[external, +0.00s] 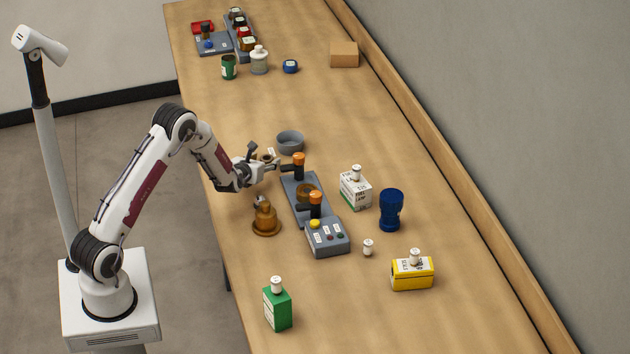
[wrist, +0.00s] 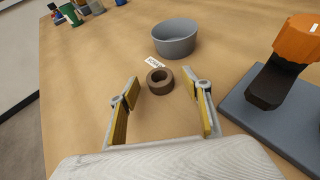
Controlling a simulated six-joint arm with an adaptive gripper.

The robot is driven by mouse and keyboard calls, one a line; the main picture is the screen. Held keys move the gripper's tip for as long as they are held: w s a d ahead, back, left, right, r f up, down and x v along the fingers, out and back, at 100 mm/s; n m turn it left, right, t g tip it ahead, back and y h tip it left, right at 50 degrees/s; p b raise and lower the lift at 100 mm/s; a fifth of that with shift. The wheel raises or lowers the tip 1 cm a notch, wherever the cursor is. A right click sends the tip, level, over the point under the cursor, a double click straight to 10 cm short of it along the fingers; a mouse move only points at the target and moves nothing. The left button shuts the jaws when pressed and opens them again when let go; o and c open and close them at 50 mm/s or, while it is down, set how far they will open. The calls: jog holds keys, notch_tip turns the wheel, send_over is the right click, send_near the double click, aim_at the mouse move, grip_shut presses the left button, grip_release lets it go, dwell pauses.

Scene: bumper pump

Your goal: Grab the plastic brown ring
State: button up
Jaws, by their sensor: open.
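The brown ring (wrist: 161,90) lies flat on the wooden table in the wrist view, beside a small white label (wrist: 154,62). It sits ahead of my gripper (wrist: 161,77), centred between the two spread fingers. My gripper is open and holds nothing. In the external view my gripper (external: 266,158) is low over the table near its left edge, and it partly hides the ring.
A grey bowl (wrist: 175,39) stands just beyond the ring. A grey pump station (external: 327,238) with orange-topped posts is close on the right. An amber bell-shaped object (external: 265,220) stands nearer the front. The table's left edge is close.

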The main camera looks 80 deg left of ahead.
jog(key=shift+w+a+f, duration=0.2)
jog(key=shift+w+a, duration=0.1)
jog(key=shift+a, duration=0.1)
jog(key=c, duration=1)
